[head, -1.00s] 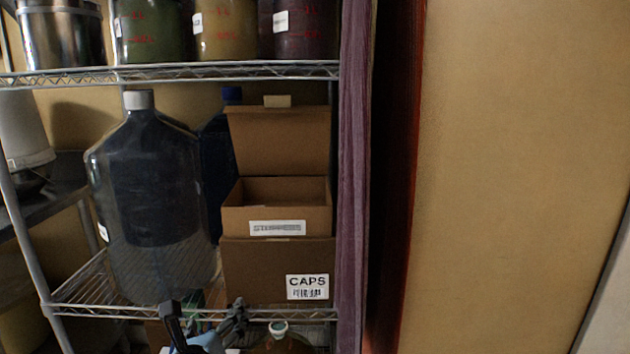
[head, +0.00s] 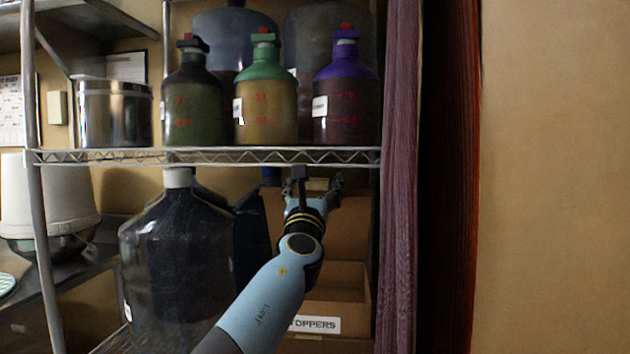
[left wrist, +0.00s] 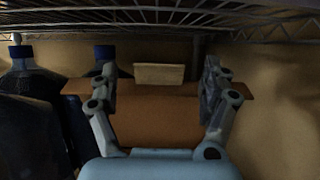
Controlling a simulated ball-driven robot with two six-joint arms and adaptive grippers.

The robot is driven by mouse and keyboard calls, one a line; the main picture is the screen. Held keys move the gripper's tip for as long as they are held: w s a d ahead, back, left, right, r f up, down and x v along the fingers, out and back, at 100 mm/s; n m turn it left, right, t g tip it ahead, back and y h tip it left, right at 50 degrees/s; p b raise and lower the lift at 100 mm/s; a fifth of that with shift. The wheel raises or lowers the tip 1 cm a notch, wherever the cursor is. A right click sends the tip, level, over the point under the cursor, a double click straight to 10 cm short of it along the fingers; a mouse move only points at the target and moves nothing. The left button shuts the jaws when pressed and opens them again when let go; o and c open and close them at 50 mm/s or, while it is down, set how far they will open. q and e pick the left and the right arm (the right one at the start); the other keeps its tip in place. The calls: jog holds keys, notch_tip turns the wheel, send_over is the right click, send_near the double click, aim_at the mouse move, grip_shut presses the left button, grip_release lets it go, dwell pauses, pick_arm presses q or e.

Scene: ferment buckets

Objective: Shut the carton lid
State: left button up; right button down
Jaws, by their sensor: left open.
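The brown carton (head: 352,312) labelled STOPPERS stands on the shelf below the wire rack. Its lid (head: 348,228) stands up open at the back, with a pale tab on its top edge. In the left wrist view the lid (left wrist: 160,118) and the tab (left wrist: 158,74) are straight ahead. My left gripper (head: 319,178) is open and empty, just under the upper rack at the height of the lid's top edge. Its two fingers flank the tab in the left wrist view, but I cannot tell whether they touch the lid. My left forearm hides part of the carton. My right gripper is out of view.
The wire rack (head: 210,156) runs close above my left gripper and bears several jugs and a steel pot (head: 115,113). A large clear carboy (head: 175,265) stands left of the carton. A purple curtain (head: 398,200) hangs to the right.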

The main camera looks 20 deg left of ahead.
pick_arm(q)
jog(key=shift+x, duration=1.15)
